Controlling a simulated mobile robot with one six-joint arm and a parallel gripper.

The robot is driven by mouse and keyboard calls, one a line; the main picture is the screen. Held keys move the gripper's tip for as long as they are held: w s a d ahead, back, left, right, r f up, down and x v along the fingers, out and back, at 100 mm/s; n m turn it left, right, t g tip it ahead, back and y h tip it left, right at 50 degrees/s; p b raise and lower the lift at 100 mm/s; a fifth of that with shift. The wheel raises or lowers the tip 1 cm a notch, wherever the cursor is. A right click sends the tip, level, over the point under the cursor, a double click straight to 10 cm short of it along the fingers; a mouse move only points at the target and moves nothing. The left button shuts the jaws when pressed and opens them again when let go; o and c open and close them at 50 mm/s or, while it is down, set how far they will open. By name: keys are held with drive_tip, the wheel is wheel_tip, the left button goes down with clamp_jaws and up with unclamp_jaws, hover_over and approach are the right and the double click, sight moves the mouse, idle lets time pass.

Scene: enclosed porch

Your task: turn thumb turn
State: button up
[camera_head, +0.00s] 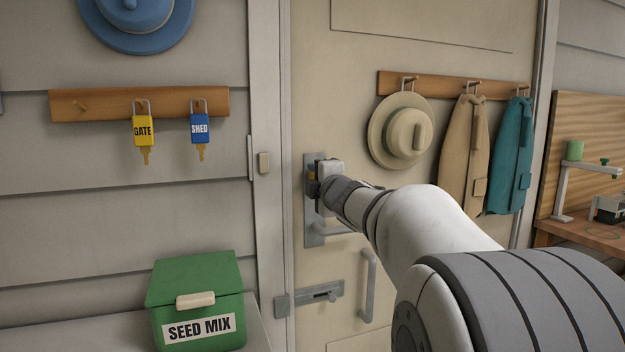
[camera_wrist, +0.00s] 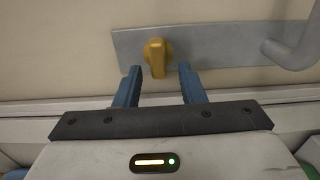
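The thumb turn (camera_wrist: 157,57) is a small yellow knob on a grey lock plate (camera_wrist: 205,45) in the wrist view. In the head view the plate (camera_head: 313,232) is upright on the cream door, and the knob is mostly hidden by my gripper and wrist, with a bit of yellow (camera_head: 312,188) showing. My gripper (camera_wrist: 157,70) is open in the wrist view. Its two blue fingers point at the plate, one on each side of the knob, with a gap to it on both sides. It is empty. I cannot tell the exact depth between the fingertips and the knob.
A grey lever handle (camera_head: 333,231) sticks out below the knob. Lower on the door are a slide bolt (camera_head: 315,293) and an upright pull handle (camera_head: 368,285). Left of the door, GATE (camera_head: 145,130) and SHED (camera_head: 199,128) keys hang above a green SEED MIX box (camera_head: 195,290).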

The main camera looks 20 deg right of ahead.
drive_tip(key=s, duration=0.7)
drive_tip(key=shift+s+p, duration=0.15)
drive_tip(key=shift+p, duration=0.25)
drive_tip(key=s+a+f+m+g+p, duration=0.3)
drive_tip(key=s+a+m+g+p, duration=0.1)
drive_tip(key=s, duration=0.5)
drive_tip(key=s+a+f+m+g+p, duration=0.4)
drive_tip(key=s+m+g+p, duration=0.2)
drive_tip(key=s+m+p, duration=0.2)
drive_tip(key=s+a+f+m+g+p, duration=0.3)
drive_tip(key=s+a+m+g+p, duration=0.1)
drive_tip(key=s, duration=0.5)
drive_tip(key=m+g+p, duration=0.1)
drive_tip(key=m+p, duration=0.1)
drive_tip(key=p, duration=0.1)
drive_tip(key=shift+s+f, duration=0.25)
drive_tip(key=shift+s, duration=0.05)
idle(0.8)
